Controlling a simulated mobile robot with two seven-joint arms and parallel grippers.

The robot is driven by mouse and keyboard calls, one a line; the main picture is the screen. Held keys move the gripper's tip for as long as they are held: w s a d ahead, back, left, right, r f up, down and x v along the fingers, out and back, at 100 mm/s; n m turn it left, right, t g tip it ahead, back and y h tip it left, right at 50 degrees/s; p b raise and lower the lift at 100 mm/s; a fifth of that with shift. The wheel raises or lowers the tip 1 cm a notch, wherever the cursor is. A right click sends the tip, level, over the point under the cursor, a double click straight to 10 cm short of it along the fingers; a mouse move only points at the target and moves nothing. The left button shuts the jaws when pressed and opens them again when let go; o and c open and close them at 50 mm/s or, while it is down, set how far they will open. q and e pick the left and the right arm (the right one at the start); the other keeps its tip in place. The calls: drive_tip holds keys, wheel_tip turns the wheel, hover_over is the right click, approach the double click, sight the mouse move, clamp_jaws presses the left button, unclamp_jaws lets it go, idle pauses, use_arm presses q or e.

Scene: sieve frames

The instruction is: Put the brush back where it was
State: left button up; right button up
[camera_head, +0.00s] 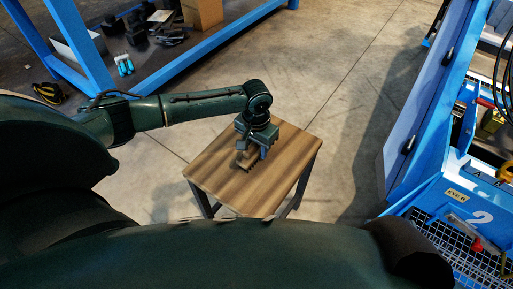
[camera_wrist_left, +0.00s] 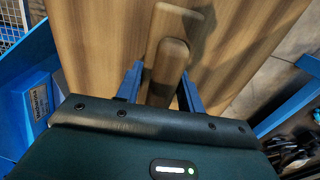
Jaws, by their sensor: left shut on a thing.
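The brush (camera_head: 247,159) shows in the head view as a small brown shape under my left gripper (camera_head: 254,150), over the small wooden table (camera_head: 215,177). In the left wrist view, its rounded wooden handle (camera_wrist_left: 170,58) stands between the two blue fingers of the left gripper (camera_wrist_left: 162,90), which is shut on it. The tabletop (camera_wrist_left: 100,50) fills the background there. The gripper partly covers the brush, and I cannot tell whether the brush touches the table. My right gripper is not in view.
A blue-framed bench (camera_head: 215,38) with a cardboard box (camera_head: 202,12) stands at the back left. A blue machine (camera_head: 440,195) with a mesh basket (camera_head: 450,245) stands at the right. Bare concrete floor (camera_head: 335,75) lies between them.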

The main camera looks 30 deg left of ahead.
use_arm(q)
drive_tip(key=o, duration=0.9)
drive_tip(key=shift+o, duration=0.2)
